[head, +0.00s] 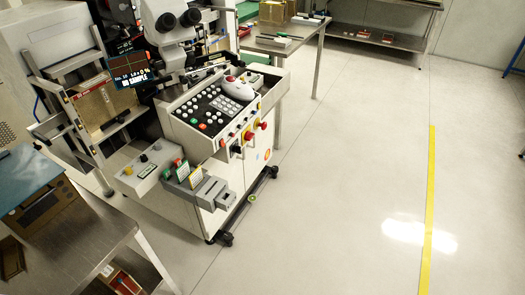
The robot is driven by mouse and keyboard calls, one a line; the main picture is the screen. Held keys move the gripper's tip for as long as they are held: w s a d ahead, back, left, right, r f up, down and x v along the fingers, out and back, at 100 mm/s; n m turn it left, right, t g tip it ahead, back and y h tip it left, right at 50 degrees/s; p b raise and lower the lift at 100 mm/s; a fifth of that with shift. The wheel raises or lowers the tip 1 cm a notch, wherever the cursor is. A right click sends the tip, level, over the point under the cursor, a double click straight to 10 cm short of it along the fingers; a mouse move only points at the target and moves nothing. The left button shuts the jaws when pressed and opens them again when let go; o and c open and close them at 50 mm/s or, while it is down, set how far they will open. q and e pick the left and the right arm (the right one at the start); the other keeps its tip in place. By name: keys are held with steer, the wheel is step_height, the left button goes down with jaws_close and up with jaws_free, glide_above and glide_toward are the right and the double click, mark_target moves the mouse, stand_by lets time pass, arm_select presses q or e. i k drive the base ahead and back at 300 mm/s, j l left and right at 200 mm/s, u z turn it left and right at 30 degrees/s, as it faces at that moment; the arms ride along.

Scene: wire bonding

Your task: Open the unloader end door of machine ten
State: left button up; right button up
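A white wire bonding machine (215,185) stands at left centre, with a keyed control panel (215,112) and a microscope head (168,22). Its small screen (128,70) shows text that I cannot read fully, so I cannot confirm the machine's number. On its left side is a metal magazine frame (60,85) with a brown-gold magazine or plate (95,104). I cannot tell which part is the unloader end door, or whether it is open or shut. Neither of my grippers is in view.
A steel table (105,225) with a brown case (45,208) stands at the lower left. Another steel table (302,36) is behind the machine. A low shelf (380,38) stands at the back. The floor right of the machine is clear, with a yellow line (431,190).

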mark_target(258, 151)
steer(key=i+l+u, duration=0.15)
steer(key=u, duration=0.35)
steer(key=i+l+u, duration=0.2)
steer(key=u, duration=0.2)
steer(key=i+l+u, duration=0.15)
steer(key=u, duration=0.2)
steer(key=l+u, duration=0.4)
steer(key=i, duration=0.05)
